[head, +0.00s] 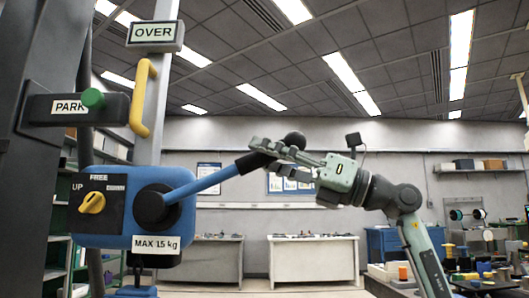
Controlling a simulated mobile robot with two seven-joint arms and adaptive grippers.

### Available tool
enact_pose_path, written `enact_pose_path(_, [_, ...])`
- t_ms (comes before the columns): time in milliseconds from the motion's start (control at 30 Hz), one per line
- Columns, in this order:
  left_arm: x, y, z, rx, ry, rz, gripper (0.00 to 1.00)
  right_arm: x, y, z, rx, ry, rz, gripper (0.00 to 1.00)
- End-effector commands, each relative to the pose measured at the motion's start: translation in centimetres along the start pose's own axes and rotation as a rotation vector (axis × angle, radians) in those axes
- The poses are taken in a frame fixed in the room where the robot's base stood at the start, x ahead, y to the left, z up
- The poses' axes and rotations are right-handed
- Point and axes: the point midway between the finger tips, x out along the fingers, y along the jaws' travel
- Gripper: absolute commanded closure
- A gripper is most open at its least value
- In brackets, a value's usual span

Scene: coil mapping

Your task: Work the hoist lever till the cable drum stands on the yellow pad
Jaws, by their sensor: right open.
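The hoist (125,215) is a blue box at the left with a yellow selector knob (93,202) and UP, FREE and MAX 15 kg labels. Its blue lever (205,183) slants up to the right from a black hub to a dark grip and black ball knob (294,140). My right gripper (273,152) is open, with its fingers at the lever's grip just below the ball. I cannot tell whether they touch it. My left gripper is not in view. I cannot make out the cable drum on the hoist or the yellow pad.
A yellow handle (142,97), a PARK box with a green knob (93,98) and an OVER sign (155,34) are above the hoist. White benches (314,262) stand at the back. A cluttered table is at lower right, with spools on a shelf (465,214) behind.

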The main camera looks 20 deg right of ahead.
Motion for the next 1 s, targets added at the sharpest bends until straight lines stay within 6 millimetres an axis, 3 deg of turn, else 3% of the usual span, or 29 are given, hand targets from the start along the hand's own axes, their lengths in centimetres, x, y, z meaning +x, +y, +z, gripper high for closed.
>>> enact_pose_path(333, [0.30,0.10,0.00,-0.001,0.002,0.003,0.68,0.59,0.01,-0.04,0.000,0.000,0.000,0.53])
enact_pose_path(700, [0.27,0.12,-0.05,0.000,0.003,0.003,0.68,0.57,0.01,-0.05,0.000,0.000,0.000,0.99])
enact_pose_path(1000, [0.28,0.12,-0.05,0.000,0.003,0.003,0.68,0.55,0.00,-0.08,0.000,0.000,0.000,1.00])
